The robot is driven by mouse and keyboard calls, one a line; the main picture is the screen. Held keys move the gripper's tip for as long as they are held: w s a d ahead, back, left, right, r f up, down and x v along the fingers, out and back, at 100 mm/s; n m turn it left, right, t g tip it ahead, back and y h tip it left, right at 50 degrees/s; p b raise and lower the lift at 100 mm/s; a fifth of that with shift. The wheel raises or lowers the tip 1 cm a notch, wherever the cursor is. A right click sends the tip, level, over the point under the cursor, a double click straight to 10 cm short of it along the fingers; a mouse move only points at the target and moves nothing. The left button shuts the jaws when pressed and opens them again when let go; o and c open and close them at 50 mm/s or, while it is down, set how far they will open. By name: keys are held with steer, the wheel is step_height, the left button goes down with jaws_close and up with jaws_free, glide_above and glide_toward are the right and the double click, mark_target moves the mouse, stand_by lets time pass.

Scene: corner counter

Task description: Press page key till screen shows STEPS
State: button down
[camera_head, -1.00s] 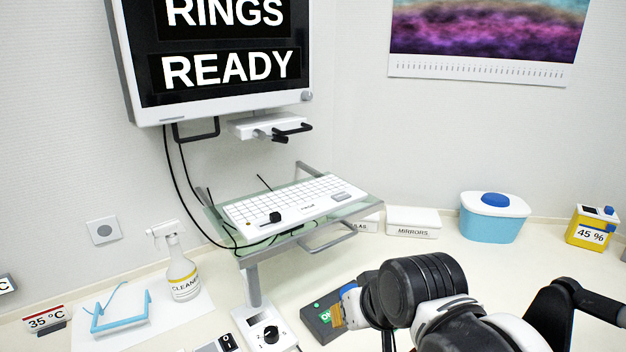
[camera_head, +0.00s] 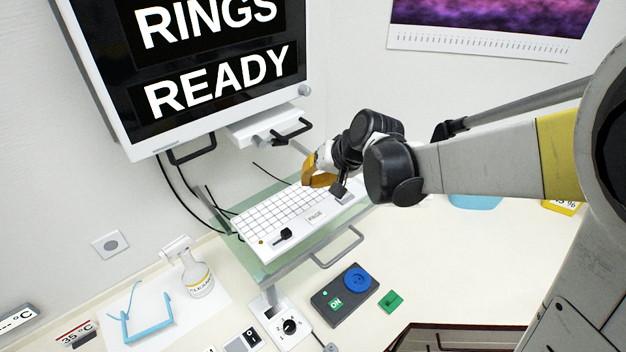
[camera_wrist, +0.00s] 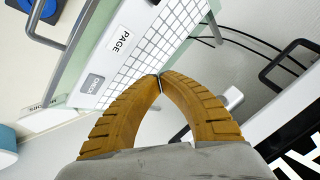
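The wall screen (camera_head: 215,60) reads RINGS above READY. The white keyboard (camera_head: 275,222) lies on a glass shelf below it, with a white key marked PAGE (camera_head: 315,216) along its near edge. The PAGE key also shows in the wrist view (camera_wrist: 121,38), left of the fingers, beside a grey key (camera_wrist: 92,83) whose label is hard to read. My gripper (camera_head: 306,184), with orange-brown fingers, is over the keyboard's right part, beyond the PAGE key. In the wrist view its fingertips (camera_wrist: 160,79) meet with nothing between them. Whether they touch the keyboard I cannot tell.
A dark box with a blue knob (camera_head: 357,281) and a green piece (camera_head: 391,301) lie on the counter below the shelf. A white dial box (camera_head: 289,326), spray bottle (camera_head: 197,276) and blue glasses (camera_head: 150,327) are to the left. A shelf handle (camera_head: 338,247) sticks out in front.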

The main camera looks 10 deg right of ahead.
mark_target(306, 213)
steer(key=shift+s, duration=0.15)
steer(key=shift+f, duration=0.15)
step_height(306, 213, down, 9)
steer(key=b, duration=0.7)
steer(key=shift+r, duration=0.2)
stand_by(1.1)
steer(key=shift+f+b, duration=0.4)
steer(key=shift+f+b, duration=0.45)
stand_by(0.4)
steer(key=shift+r, duration=0.1)
steer(key=shift+r+p, duration=0.6)
steer(key=shift+r, duration=0.2)
steer(key=shift+r, duration=0.1)
